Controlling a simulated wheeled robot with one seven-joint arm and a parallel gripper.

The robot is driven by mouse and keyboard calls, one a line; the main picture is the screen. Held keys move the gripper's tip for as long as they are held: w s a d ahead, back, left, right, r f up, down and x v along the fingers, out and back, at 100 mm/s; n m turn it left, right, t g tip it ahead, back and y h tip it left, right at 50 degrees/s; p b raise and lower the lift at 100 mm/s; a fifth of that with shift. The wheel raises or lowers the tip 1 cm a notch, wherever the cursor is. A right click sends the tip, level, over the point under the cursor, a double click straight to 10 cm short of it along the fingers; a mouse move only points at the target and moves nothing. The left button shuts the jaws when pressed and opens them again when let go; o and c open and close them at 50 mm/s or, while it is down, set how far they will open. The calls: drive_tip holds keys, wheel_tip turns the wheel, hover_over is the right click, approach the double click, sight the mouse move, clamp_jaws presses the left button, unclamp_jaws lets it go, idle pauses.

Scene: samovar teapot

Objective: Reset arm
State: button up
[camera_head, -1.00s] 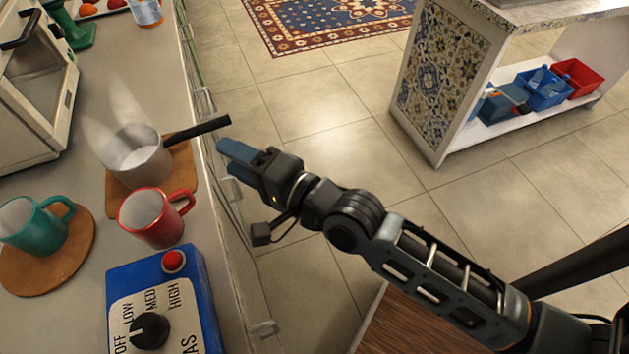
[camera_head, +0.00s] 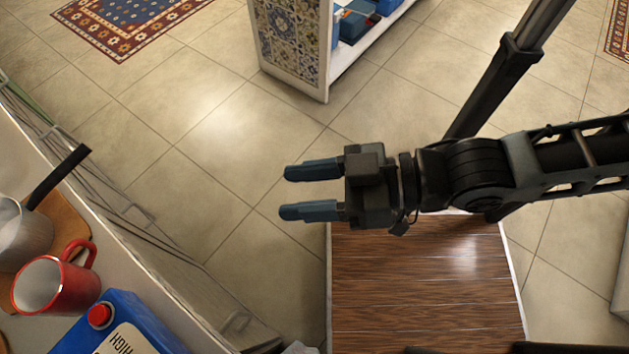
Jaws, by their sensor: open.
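My gripper (camera_head: 308,192) is open and empty. Its two blue fingers point left, apart from each other, over the tiled floor. My arm reaches in from the right edge, above a brown wooden surface. No object touches the fingers.
A tiled shelf unit (camera_head: 292,42) stands at the top. Open floor (camera_head: 215,150) lies between.

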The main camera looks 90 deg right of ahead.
drive_tip(key=shift+s+a+r+n, duration=0.1)
drive_tip(key=shift+s+r+n, duration=0.4)
drive_tip(key=shift+s+n, duration=0.25)
idle(0.8)
